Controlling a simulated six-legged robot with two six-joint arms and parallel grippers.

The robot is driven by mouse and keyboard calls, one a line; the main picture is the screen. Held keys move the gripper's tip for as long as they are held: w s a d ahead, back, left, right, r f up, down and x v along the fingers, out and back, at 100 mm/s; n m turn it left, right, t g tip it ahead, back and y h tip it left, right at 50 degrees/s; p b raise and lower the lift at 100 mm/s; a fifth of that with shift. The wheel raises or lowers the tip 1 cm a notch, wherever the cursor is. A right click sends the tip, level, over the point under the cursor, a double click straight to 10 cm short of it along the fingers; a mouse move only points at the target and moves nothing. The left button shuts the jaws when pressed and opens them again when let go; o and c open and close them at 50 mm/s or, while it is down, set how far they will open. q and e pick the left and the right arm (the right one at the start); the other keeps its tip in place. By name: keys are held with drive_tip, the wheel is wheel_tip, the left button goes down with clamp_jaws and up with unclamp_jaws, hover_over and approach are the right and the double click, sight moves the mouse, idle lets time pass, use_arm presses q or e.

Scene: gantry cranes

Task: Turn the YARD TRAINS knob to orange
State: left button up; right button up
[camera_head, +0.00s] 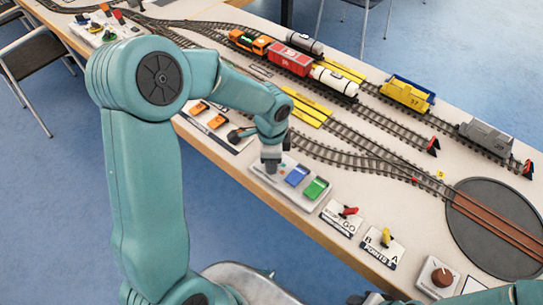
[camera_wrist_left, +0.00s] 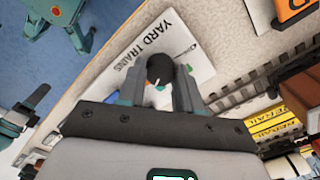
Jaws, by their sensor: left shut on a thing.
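The YARD TRAINS panel (camera_wrist_left: 185,35) is a white plate with its label printed on it. A dark round knob (camera_wrist_left: 160,68) stands on the panel in the left wrist view. My left gripper (camera_wrist_left: 160,84) is shut on it, one finger on each side. In the head view my left gripper (camera_head: 269,165) points down at the panel's left end and hides the knob. Which colour the knob points at cannot be told. My right gripper is out of view.
A red-handled lever (camera_head: 348,211), a yellow-handled POINTS lever (camera_head: 386,237) and a brown knob (camera_head: 441,276) stand to the right along the front edge. Behind are tracks, a red wagon (camera_head: 289,58) and a dark turntable (camera_head: 480,222). Orange-topped controls (camera_head: 216,121) lie to the left.

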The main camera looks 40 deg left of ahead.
use_arm(q)
drive_tip(key=shift+m+p, duration=0.55)
drive_tip(key=shift+m, duration=1.35)
drive_tip(key=o, duration=1)
drive_tip(key=shift+o, duration=0.2)
wheel_tip(320, 180, up, 16)
drive_tip(key=p, duration=0.1)
drive_tip(key=shift+r, duration=0.2)
